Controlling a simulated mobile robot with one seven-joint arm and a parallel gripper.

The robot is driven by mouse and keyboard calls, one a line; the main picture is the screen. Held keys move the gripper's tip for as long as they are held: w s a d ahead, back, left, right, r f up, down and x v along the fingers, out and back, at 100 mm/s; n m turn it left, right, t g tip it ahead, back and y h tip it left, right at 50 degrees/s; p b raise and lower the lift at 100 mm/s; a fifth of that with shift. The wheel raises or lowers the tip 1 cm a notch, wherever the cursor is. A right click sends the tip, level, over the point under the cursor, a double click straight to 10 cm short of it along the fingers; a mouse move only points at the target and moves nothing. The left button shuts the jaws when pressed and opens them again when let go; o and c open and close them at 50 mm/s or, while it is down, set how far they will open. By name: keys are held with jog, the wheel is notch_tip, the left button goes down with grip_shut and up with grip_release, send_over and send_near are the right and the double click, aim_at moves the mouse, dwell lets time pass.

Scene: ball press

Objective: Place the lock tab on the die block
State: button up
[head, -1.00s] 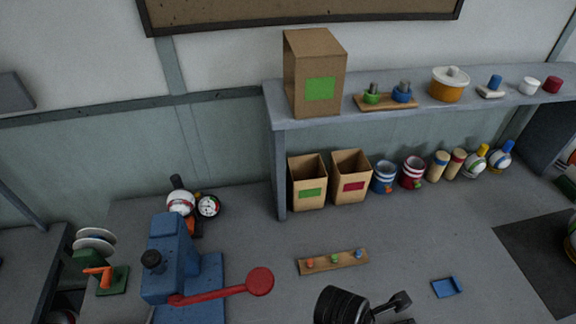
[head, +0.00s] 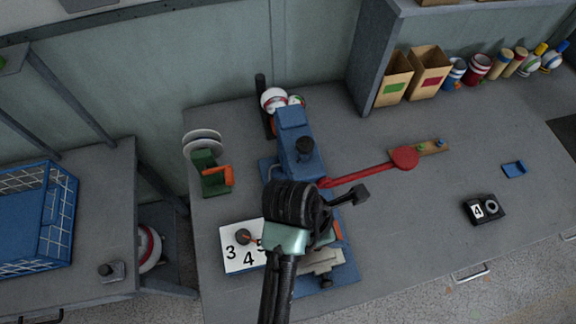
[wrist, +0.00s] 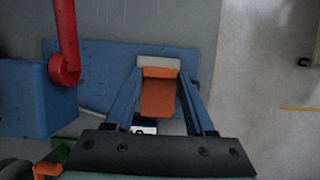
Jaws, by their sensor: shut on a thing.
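An orange piece, which I take for the lock tab (wrist: 158,98), is between the two blue fingers of my gripper (wrist: 158,78) in the wrist view. The fingers are shut on it. A pale block (wrist: 158,62) touches or adjoins its far end; I cannot tell whether this is the die block or part of the tab. The blue press (head: 297,150) stands under and behind my arm, on a blue base plate (wrist: 98,68). In the head view my wrist hides the fingertips, and a little orange shows beside it above the base.
The red press lever (head: 355,176) reaches right, close to my gripper. A numbered white card (head: 235,259) lies left of the base. A green stand with an orange handle (head: 209,180) is behind it. A black device marked 4 (head: 484,209) and a blue tray (head: 514,169) sit right, with clear table between.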

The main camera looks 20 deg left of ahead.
jog(key=shift+s+a, duration=0.1)
jog(key=shift+a, duration=0.05)
jog(key=shift+f, duration=0.15)
notch_tip(320, 180, down, 10)
jog(key=shift+r, duration=0.15)
jog(key=o, duration=1.3)
